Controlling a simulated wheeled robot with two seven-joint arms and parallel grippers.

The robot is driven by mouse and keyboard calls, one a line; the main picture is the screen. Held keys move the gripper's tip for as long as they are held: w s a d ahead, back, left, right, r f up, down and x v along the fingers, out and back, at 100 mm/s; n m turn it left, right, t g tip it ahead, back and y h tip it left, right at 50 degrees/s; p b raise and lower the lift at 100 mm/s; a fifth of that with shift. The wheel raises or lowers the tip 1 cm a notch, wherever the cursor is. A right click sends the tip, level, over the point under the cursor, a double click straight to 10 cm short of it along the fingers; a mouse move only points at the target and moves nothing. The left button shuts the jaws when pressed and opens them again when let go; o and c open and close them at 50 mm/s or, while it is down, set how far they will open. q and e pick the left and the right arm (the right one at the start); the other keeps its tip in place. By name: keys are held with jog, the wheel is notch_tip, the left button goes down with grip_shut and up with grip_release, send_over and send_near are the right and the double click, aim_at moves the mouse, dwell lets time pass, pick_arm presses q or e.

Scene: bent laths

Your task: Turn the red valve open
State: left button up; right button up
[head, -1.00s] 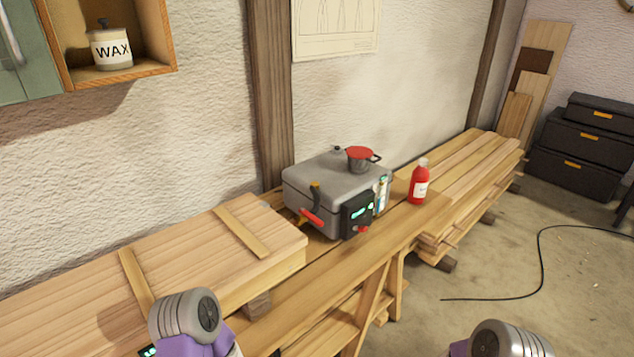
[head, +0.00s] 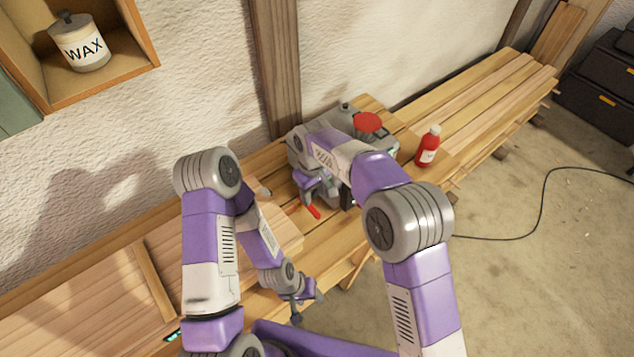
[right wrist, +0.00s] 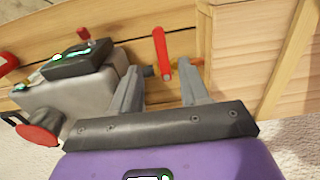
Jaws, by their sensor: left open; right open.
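The red valve handle (head: 313,212) sticks out at the lower left of the grey machine (head: 347,122) on the bench. In the right wrist view the red handle (right wrist: 161,52) lies just beyond and between my right fingertips (right wrist: 158,76), with a brass-coloured fitting at its lower end. My right gripper (head: 318,188) is open and empty, over the machine's left side, and hides part of it. I cannot tell whether a finger touches the handle. My left gripper (head: 305,303) is open and empty, low over the bench's front edge, apart from the valve.
A red bottle (head: 428,147) stands right of the machine. Stacked planks (head: 480,105) lie at the right, and a wooden crate lid (head: 100,300) at the left. A black cable (head: 545,190) lies on the floor.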

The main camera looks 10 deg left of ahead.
aim_at(313, 210)
jog(key=shift+s+a+f, duration=0.1)
jog(key=shift+f, duration=3.4)
grip_shut()
